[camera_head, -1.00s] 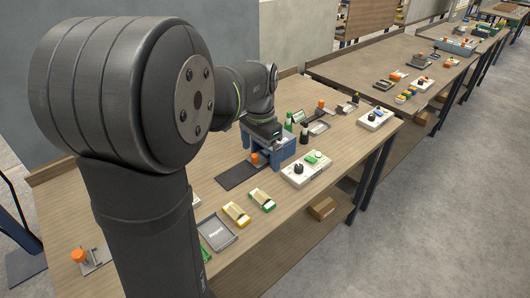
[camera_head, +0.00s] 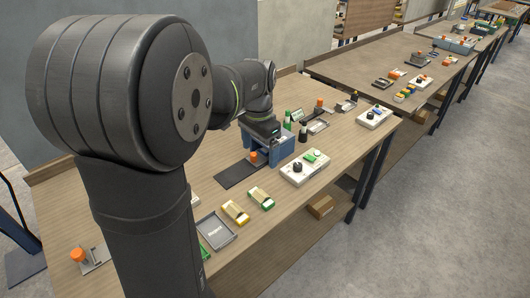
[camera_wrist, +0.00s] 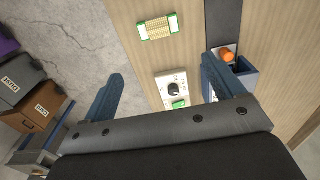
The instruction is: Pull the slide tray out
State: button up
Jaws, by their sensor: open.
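A blue fixture (camera_head: 284,149) stands on the wooden bench with an orange knob (camera_head: 253,157) at its front. A flat dark strip (camera_head: 238,174) runs out from it. In the wrist view, the orange knob (camera_wrist: 228,55), the fixture's blue wall (camera_wrist: 246,78) and the dark strip (camera_wrist: 224,20) lie just right of my right finger. I cannot tell exactly which part is the slide tray. My gripper (camera_wrist: 162,70) is open and empty, with its blue fingers wide apart. In the head view, it is over or beside the fixture and partly hides it.
A white control box (camera_head: 305,168) with a black knob and green button stands next to the fixture. Yellow (camera_head: 235,212) and green (camera_head: 261,198) blocks and a grey tray (camera_head: 215,229) lie nearer. Bottles and small fixtures stand behind. The bench's front edge is close.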

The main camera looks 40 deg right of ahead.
jog(key=w+d+n+h, duration=0.1)
jog(key=w+n, duration=0.1)
jog(key=w, duration=0.1)
jog(key=w+d+n+t+h, duration=0.1)
jog(key=w+n, duration=0.1)
jog(key=w, duration=0.1)
jog(key=w+d+n+t+h, duration=0.1)
jog(key=w+n, duration=0.1)
jog(key=w, duration=0.1)
jog(key=shift+w+d+h, duration=0.1)
jog(key=shift+w+h, duration=0.2)
jog(key=c, duration=0.8)
send_near(253, 154)
jog(key=shift+n+t, duration=0.3)
jog(key=shift+n, duration=0.1)
jog(key=x, duration=0.9)
jog(key=shift+s+f, duration=0.2)
jog(key=shift+s, duration=0.05)
